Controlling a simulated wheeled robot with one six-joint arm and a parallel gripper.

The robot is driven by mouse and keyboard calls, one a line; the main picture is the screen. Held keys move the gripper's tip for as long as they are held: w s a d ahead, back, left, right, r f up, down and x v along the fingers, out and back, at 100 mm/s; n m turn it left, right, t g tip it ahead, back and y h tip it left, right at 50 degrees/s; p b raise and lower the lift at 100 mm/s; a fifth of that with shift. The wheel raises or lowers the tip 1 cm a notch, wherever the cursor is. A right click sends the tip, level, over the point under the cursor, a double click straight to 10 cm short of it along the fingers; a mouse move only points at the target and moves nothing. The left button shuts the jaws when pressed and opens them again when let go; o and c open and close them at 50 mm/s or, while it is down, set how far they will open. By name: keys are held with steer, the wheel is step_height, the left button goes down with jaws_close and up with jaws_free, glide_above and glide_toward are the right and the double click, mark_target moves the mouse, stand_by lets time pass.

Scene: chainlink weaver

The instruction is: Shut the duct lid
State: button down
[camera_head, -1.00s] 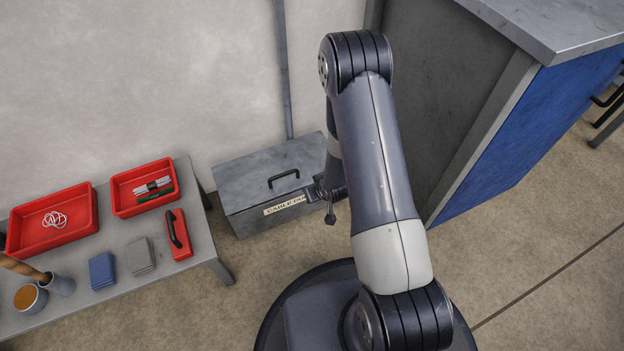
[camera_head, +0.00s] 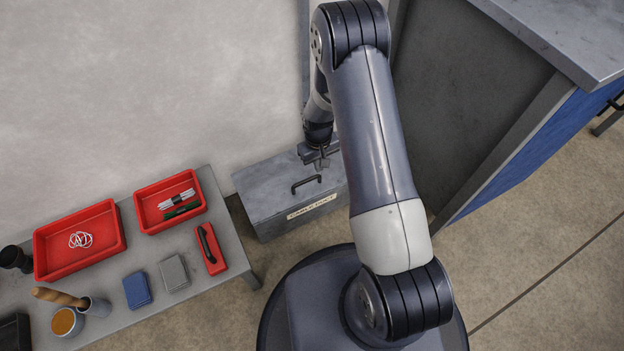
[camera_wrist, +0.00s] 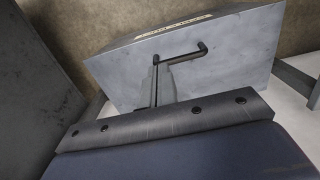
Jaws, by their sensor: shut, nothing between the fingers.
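The duct is a grey metal box against the wall. Its lid (camera_head: 275,185) lies flat on top, with no gap that I can make out. A black bar handle (camera_head: 306,184) sits on the lid, and a cream label (camera_head: 312,206) is on the front face. My gripper (camera_head: 320,163) is shut and empty, above the rear right part of the lid. In the wrist view the fingers (camera_wrist: 157,85) point down over the lid (camera_wrist: 215,65), close to the handle (camera_wrist: 182,57). I cannot tell whether they touch the lid. My arm hides the box's right end.
A grey bench (camera_head: 225,235) at left holds two red trays (camera_head: 80,258) (camera_head: 148,218), a red item with a black handle (camera_head: 218,262), and cups. A large dark cabinet (camera_head: 460,110) stands at right. Some floor in front of the duct is clear.

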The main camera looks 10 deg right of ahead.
steer(key=b, duration=0.5)
glide_toward(319, 194)
step_height(319, 194, down, 7)
steer(key=shift+r, duration=0.1)
steer(key=shift+s+d+f+t+b, duration=0.15)
steer(key=shift+f+t+b, duration=0.1)
steer(key=shift+f+b, duration=0.3)
steer(key=shift+s+f+t+b, duration=0.15)
steer(key=shift+f+t+b, duration=0.2)
steer(key=shift+f, duration=0.3)
step_height(319, 194, up, 15)
steer(key=p, duration=0.5)
steer(key=shift+f+p, duration=0.25)
steer(key=shift+p, duration=0.1)
